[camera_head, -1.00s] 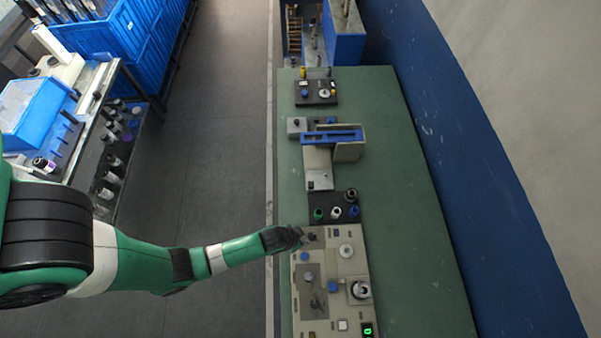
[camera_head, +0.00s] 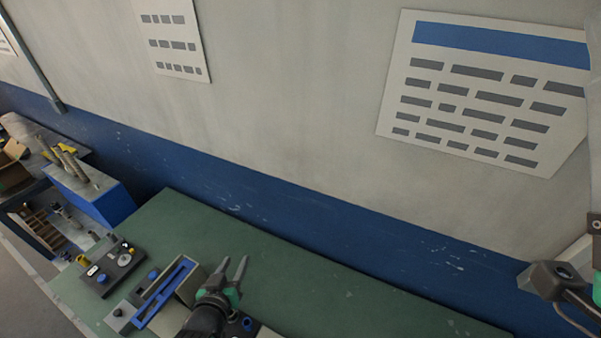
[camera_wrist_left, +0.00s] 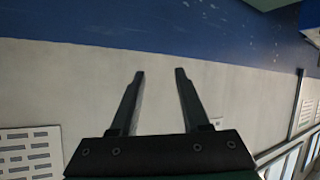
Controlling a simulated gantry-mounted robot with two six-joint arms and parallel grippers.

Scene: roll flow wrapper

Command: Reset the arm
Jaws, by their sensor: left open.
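My left gripper (camera_head: 236,270) rises from the bottom of the head view, its two grey fingers pointing up and apart with nothing between them. It is in front of the green bench and partly hides the equipment on it. In the left wrist view its dark fingers (camera_wrist_left: 160,95) are spread and empty, facing the pale wall and its blue band. My right gripper does not show clearly; a grey and green piece of equipment or arm stands at the right edge of the head view, and I cannot tell which.
The green bench (camera_head: 330,300) holds a dark block with knobs (camera_head: 112,264) and a blue-framed fixture (camera_head: 165,292). A blue cabinet (camera_head: 98,200) stands at the left. The wall (camera_head: 290,90) with posters (camera_head: 485,90) is behind. The bench's right part is clear.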

